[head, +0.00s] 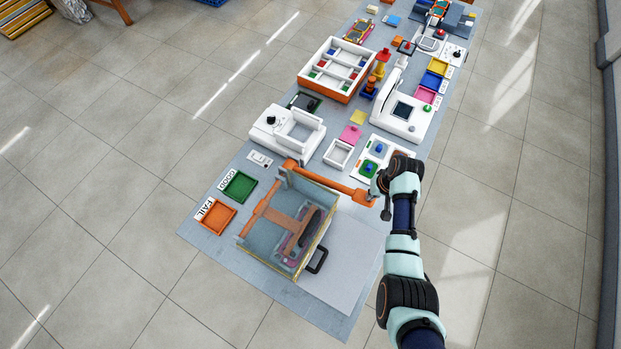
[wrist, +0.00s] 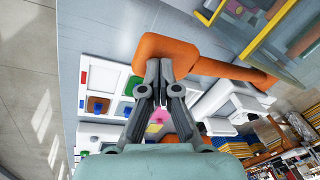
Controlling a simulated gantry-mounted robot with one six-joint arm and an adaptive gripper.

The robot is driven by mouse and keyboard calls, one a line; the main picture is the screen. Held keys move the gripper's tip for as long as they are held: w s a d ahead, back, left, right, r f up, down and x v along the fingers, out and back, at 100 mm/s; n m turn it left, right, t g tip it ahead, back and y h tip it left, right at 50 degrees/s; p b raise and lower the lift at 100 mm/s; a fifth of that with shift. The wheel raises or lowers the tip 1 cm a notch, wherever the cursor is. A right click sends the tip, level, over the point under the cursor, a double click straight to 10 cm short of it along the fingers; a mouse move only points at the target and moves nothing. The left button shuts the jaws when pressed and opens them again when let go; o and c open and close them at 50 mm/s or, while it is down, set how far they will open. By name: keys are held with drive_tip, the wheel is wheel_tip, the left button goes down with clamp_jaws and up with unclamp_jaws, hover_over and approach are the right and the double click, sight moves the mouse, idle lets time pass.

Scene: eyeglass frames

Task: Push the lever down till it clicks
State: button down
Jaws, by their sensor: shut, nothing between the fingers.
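The lever (head: 330,180) is a long orange bar running from the clear-walled press box (head: 318,241) to the right, with a thicker orange handle at its end. In the wrist view the orange handle (wrist: 165,48) is right at my fingertips, and the bar runs off to the right. My gripper (head: 386,213) is shut and empty, beside the handle end. In the wrist view my gripper (wrist: 159,72) overlaps the handle's lower edge; I cannot tell whether it touches. The lever lies roughly level. The box holds an orange crosspiece and a dark object behind the clear panel.
A green tray (head: 239,185) and an orange tray (head: 217,215) sit left of the box. A black handle (head: 317,261) sticks out at the box's front right. White stations and a white compartment tray (head: 336,69) fill the table beyond. A pale mat (head: 345,270) in front is clear.

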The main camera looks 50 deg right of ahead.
drive_tip(key=shift+w+a+r+p, duration=0.1)
drive_tip(key=shift+w+r+p, duration=0.2)
drive_tip(key=shift+r+p, duration=0.65)
drive_tip(key=shift+w+a+r+p, duration=0.1)
drive_tip(key=shift+w+r+p, duration=0.15)
drive_tip(key=shift+r+p, duration=0.6)
drive_tip(key=r+p, duration=0.2)
drive_tip(key=w+r+p, duration=0.1)
drive_tip(key=r+p, duration=0.1)
drive_tip(key=shift+w+a+r, duration=0.15)
drive_tip(key=shift+w+r, duration=0.05)
drive_tip(key=shift+r, duration=0.2)
